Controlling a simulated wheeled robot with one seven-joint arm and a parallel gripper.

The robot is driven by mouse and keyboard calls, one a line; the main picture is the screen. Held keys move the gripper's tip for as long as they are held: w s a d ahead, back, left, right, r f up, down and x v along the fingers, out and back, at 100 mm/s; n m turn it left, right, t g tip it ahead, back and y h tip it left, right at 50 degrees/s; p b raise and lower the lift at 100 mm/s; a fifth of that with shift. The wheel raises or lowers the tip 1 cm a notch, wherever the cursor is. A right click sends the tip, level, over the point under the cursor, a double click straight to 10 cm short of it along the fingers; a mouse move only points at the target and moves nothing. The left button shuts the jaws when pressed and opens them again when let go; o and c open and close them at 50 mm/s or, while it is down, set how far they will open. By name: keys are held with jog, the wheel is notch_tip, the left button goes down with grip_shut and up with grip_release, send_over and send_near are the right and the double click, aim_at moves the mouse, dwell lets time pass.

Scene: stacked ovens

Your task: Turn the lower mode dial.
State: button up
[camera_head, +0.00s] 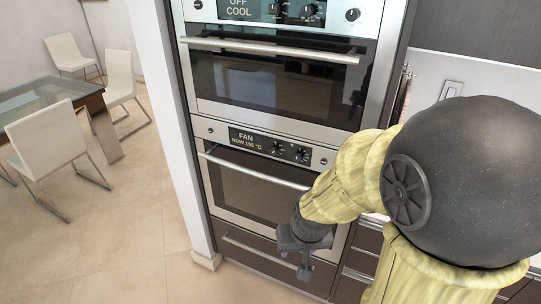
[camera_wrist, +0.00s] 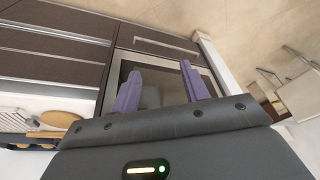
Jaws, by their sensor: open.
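The lower oven's control panel (camera_head: 268,145) has a lit display (camera_head: 247,139) reading FAN with a temperature line. Two dark dials sit right of it: a left dial (camera_head: 277,147) and a right dial (camera_head: 302,154). Their labels are too small to read, so I cannot tell which is the mode dial. My gripper (camera_head: 304,270) hangs below and in front of the panel, near the lower part of the oven door, apart from the dials. In the wrist view its two purple fingers (camera_wrist: 162,80) are spread with nothing between them. No dial shows clearly in that view.
The lower oven's bar handle (camera_head: 255,168) runs across just below the panel. The upper oven (camera_head: 275,75), with its own handle (camera_head: 270,48) and dials, is above. A drawer (camera_head: 262,252) lies below. White chairs (camera_head: 55,140) and a glass table (camera_head: 40,92) stand left, with open floor between.

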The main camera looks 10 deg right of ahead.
aim_at(272, 153)
jog(key=w+a+f+m+t+h+b, duration=0.2)
jog(key=w+f+m+t, duration=0.15)
jog(key=w, duration=0.65)
jog(key=w+a+f+m+t+h+b, duration=0.1)
jog(key=w+a+f+m+t+b, duration=0.3)
jog(key=w, duration=0.6)
jog(key=w+a+r+m+t+h, duration=0.3)
jog(key=w+r+m+t+h, duration=0.1)
jog(key=r+m+h, duration=0.3)
jog(key=shift+w+a+m+h+b, duration=0.15)
jog(key=shift+m+h+b, duration=0.2)
jog(key=shift+m+h, duration=0.1)
jog(key=shift+w, duration=0.1)
jog(key=p+x, duration=0.2)
jog(key=x, duration=1.5)
jog(key=shift+w+f+p, duration=0.1)
jog(key=shift+w+p, duration=0.05)
jog(key=shift+p, duration=0.15)
jog(key=shift+c, duration=0.4)
